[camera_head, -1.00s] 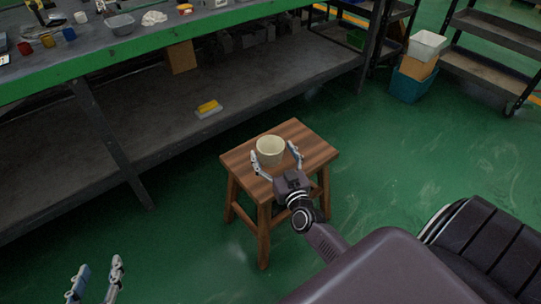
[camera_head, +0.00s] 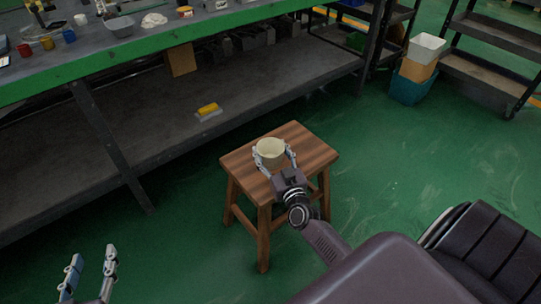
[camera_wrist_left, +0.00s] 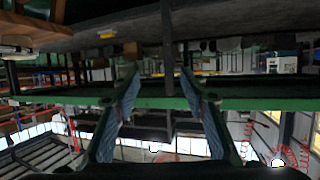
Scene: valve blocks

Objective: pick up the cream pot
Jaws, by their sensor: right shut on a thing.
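The cream pot (camera_head: 270,151) stands upright on a small wooden stool (camera_head: 311,147) in the head view. My right gripper (camera_head: 273,159) has its fingers closed against the two sides of the pot. The pot appears to rest on the stool top. My left gripper (camera_head: 92,260) is at the lower left of the head view, its fingers apart with nothing between them. In the left wrist view its two fingers (camera_wrist_left: 158,98) also stand apart and empty.
A long workbench with a green edge (camera_head: 170,52) and a lower shelf runs behind the stool, with small pots and tools on top. A yellow-topped item (camera_head: 208,111) lies on the shelf. Stacked bins (camera_head: 411,88) stand at the right. Green floor around the stool is clear.

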